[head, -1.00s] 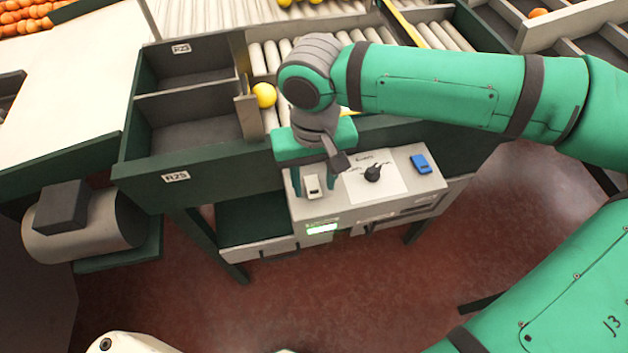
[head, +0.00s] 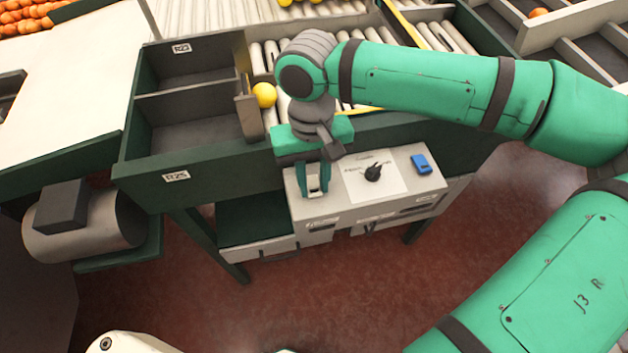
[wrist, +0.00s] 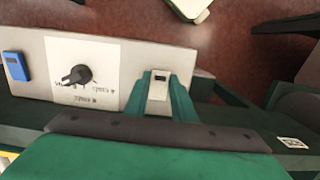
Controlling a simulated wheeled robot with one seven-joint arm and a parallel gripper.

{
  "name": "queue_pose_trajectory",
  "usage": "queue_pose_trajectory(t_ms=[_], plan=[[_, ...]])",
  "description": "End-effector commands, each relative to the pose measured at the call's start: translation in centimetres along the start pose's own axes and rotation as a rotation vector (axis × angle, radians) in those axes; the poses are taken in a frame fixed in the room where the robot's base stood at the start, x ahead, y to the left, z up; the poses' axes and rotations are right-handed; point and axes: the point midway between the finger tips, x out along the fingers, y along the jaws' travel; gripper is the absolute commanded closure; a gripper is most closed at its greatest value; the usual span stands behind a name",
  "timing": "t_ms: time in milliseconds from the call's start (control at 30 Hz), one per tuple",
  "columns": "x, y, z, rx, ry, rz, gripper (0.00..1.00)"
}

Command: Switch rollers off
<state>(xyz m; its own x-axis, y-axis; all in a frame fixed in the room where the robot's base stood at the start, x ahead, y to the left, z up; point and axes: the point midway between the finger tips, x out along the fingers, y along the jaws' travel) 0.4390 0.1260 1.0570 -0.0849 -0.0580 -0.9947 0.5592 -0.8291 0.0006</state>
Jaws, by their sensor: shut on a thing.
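The control panel (head: 405,190) on the front of the roller table carries a white switch (head: 315,181), a black rotary knob (head: 373,172) on a white label, and a blue switch (head: 421,164). My gripper (head: 313,186) points down at the panel's left end, shut on the white switch with a finger on each side. In the wrist view the white switch (wrist: 158,91) sits between the green fingers; the black knob (wrist: 77,75) and the blue switch (wrist: 16,66) are to the left, clear of the gripper. The small display (head: 322,221) on the panel's front looks unlit.
A yellow fruit (head: 264,95) rests at the left edge of the rollers (head: 270,60). Divided bins (head: 195,115) stand left of the panel. A grey motor (head: 88,222) sits lower left. The red floor (head: 330,290) in front is open.

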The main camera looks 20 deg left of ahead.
Motion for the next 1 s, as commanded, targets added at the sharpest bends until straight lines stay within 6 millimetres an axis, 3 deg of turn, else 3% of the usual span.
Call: queue_pose_trajectory(t_ms=[300, 667, 700, 767, 1000], plan=[[-0.17, -0.1, -0.68, 0.0, -0.172, -0.003, 0.99], [-0.22, -0.02, -0.66, 0.0, -0.191, -0.001, 0.99], [-0.22, -0.02, -0.66, 0.0, -0.191, -0.001, 0.74], [-0.22, -0.02, -0.65, 0.0, -0.191, -0.001, 0.6], [-0.19, -0.01, -0.63, 0.0, -0.191, -0.001, 0.58]])
